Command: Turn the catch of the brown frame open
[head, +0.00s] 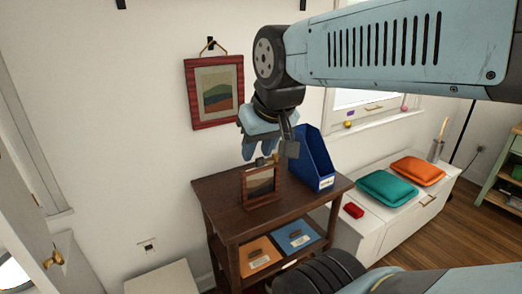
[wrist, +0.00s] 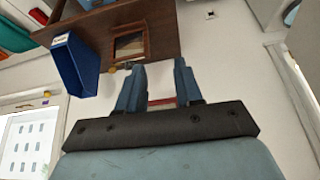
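The small brown frame (head: 261,186) stands upright on the dark wooden side table, and it also shows in the wrist view (wrist: 129,46). Its catch (head: 261,161) is a small brass-coloured piece at the frame's top edge; in the wrist view the catch (wrist: 117,67) lies just left of one fingertip. Which way the catch is turned is too small to tell. My gripper (head: 259,151) is just above the frame, pointing down. In the wrist view my gripper (wrist: 160,67) has its two blue fingers apart with nothing between them.
A blue file holder (head: 313,160) stands on the table (head: 215,190) close to the right of the frame. A red-framed picture (head: 239,106) hangs on the wall behind. A white bench (head: 375,237) with teal (head: 386,187) and orange (head: 417,170) cushions is at right.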

